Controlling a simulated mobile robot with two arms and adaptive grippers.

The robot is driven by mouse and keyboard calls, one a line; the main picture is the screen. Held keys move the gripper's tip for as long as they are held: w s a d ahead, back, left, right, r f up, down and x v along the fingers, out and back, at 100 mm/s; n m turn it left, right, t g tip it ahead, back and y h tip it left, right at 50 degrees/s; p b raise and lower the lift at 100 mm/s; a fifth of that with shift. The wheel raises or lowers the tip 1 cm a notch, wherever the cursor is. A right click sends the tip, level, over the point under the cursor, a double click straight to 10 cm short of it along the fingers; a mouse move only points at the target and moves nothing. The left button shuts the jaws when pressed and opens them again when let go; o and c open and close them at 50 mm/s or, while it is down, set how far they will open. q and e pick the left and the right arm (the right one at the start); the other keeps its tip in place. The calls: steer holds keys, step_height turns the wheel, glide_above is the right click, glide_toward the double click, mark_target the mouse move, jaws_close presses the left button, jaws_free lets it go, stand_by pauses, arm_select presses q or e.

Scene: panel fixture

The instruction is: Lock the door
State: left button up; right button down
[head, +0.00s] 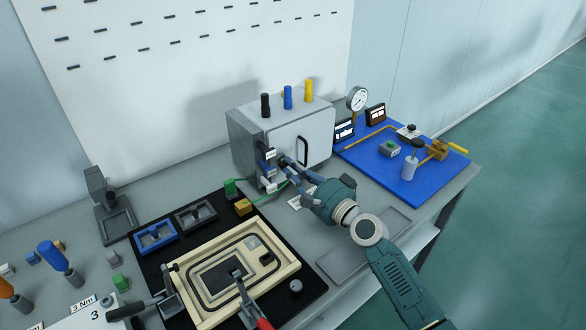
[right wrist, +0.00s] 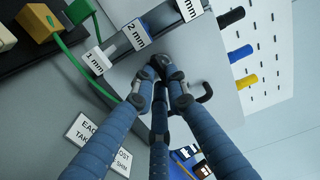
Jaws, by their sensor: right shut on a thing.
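A grey box cabinet (head: 246,140) stands on the bench with a pale door (head: 318,132) on its front. The door lies flush against the cabinet and carries a black bar handle (head: 303,150), which also shows in the right wrist view (right wrist: 206,93). My right gripper (head: 285,160) is at the door's left part, beside the handle. Its fingers (right wrist: 162,72) are shut on a small dark part of the door front. The fingers mostly hide that part, so its shape and turn cannot be told. My left gripper is not in view.
Labelled size blocks (right wrist: 138,35) sit at the cabinet's left edge, close to my fingers. A green cord (right wrist: 75,60) runs near them. A blue board (head: 365,160) with a gauge is at the right. A beige frame (head: 290,264) lies in front.

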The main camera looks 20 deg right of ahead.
steer(key=c, duration=1.7)
jaws_free()
steer(key=shift+c, duration=0.2)
steer(key=v, duration=1.2)
steer(key=shift+s+f, duration=0.1)
